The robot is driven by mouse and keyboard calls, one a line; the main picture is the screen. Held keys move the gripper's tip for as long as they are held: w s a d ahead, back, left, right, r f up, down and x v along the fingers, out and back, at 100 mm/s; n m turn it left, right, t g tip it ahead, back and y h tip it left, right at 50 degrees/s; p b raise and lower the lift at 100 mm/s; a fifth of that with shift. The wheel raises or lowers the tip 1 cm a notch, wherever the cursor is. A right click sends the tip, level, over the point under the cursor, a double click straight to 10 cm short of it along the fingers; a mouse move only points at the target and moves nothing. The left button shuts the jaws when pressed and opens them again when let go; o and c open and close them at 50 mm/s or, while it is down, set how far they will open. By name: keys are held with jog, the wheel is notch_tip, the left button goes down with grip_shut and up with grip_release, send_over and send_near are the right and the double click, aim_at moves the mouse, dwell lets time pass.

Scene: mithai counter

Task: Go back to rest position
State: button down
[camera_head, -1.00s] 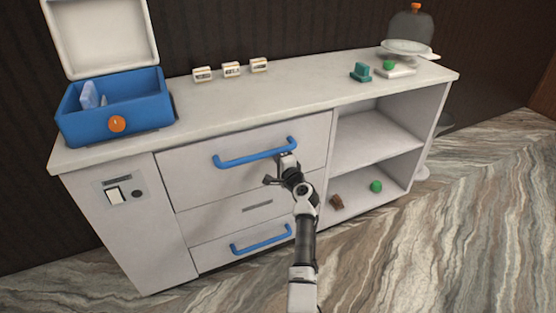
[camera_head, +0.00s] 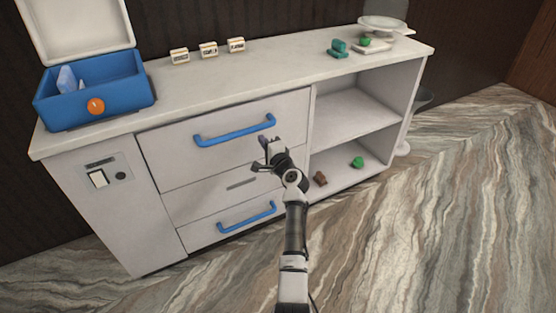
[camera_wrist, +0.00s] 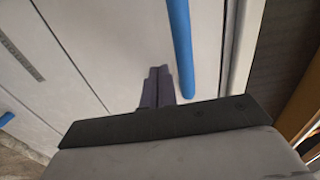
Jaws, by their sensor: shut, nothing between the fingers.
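My gripper (camera_head: 262,155) is in front of the counter's drawers, just below the right end of the upper blue handle (camera_head: 235,131). In the wrist view my gripper (camera_wrist: 158,72) has its two dark fingers together with nothing between them. The same blue handle (camera_wrist: 181,50) runs beside the fingers there, and I see no contact with it. The upper drawer (camera_head: 170,160) looks closed.
The counter top (camera_head: 270,70) carries an open blue box (camera_head: 60,112) with an orange knob, several small label blocks (camera_head: 208,50), a teal object (camera_head: 338,48) and a white scale (camera_head: 378,46). A lower blue handle (camera_head: 246,216) sticks out. The right shelf holds a brown piece (camera_head: 320,179) and a green ball (camera_head: 357,162). Floor in front is clear.

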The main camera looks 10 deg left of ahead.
jog(key=v, duration=0.8)
